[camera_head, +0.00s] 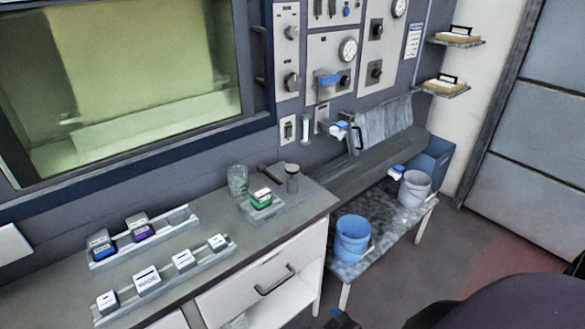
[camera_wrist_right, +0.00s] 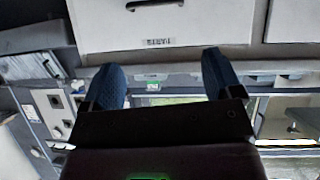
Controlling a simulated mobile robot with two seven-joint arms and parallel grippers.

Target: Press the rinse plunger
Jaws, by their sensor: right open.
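No part is clearly marked as the rinse plunger. A small fitting with a blue top (camera_head: 339,126) sticks out from the wall panel above the trough. A blue lever (camera_head: 328,80) is on the panel above it, and a small blue-topped piece (camera_head: 397,170) lies by the trough's front edge. I cannot tell which, if any, is the plunger. My right gripper (camera_wrist_right: 161,60) is open and empty in the right wrist view, with a white drawer front (camera_wrist_right: 160,28) beyond its fingers. My left gripper is not in view.
The counter (camera_head: 215,262) carries racks of labelled blocks, a glass jar (camera_head: 238,180) and a dark cup (camera_head: 292,178). A blue bucket (camera_head: 352,238) and a grey bucket (camera_head: 415,188) stand on a low bench (camera_head: 388,232). Shelves (camera_head: 445,90) hang at right. Floor before the bench is partly clear.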

